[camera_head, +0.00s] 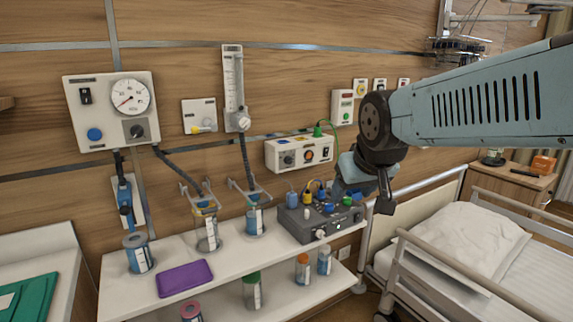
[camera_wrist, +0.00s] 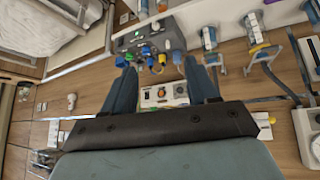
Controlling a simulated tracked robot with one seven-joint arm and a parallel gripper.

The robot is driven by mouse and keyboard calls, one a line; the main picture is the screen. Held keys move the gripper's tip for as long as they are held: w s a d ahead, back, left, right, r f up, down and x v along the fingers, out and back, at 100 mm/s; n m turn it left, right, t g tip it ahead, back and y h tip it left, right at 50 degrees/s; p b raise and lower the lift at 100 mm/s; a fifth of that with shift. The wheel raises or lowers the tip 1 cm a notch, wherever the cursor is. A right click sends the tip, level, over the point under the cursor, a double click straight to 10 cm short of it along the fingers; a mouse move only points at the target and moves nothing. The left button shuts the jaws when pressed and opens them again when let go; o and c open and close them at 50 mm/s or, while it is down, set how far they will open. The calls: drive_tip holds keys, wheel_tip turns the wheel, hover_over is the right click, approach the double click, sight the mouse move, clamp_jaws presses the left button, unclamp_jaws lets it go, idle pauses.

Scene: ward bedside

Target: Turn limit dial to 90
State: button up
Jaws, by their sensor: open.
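The white wall box (camera_head: 271,154) at mid-wall carries a dark knob (camera_head: 289,159), a round orange-and-black dial (camera_head: 310,155) and a dark switch. A green plug and cable sit on its top. The white gauge panel (camera_head: 75,113) at left has a round gauge, a blue button and a black knob (camera_head: 137,130). Labels are too small to read, so I cannot tell which is the limit dial. My gripper (camera_wrist: 159,66) is open and empty. In the wrist view the white box (camera_wrist: 150,96) shows between its fingers, farther off. In the head view my arm hides the fingers partly.
A grey box (camera_head: 301,229) with several coloured connectors stands on the white shelf (camera_head: 120,290) below. Jars and a purple tray (camera_head: 184,278) stand beside it. The bed (camera_head: 490,245) and its rail are at right. Flowmeters and hoses hang left of the white box.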

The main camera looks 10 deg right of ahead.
drive_tip(key=w+d+f+n+t, duration=0.1)
drive_tip(key=w+d+t, duration=0.1)
drive_tip(key=w, duration=0.7)
drive_tip(key=w+d+f+n+t, duration=0.1)
drive_tip(key=w+d+t, duration=0.15)
drive_tip(key=w, duration=0.65)
drive_tip(key=n+t+y, duration=0.6)
approach(291, 163)
drive_tip(key=shift+g, duration=0.25)
drive_tip(key=x, duration=0.9)
drive_tip(key=shift+w+r, duration=0.25)
drive_tip(key=shift+w, duration=0.05)
drive_tip(key=c, duration=1)
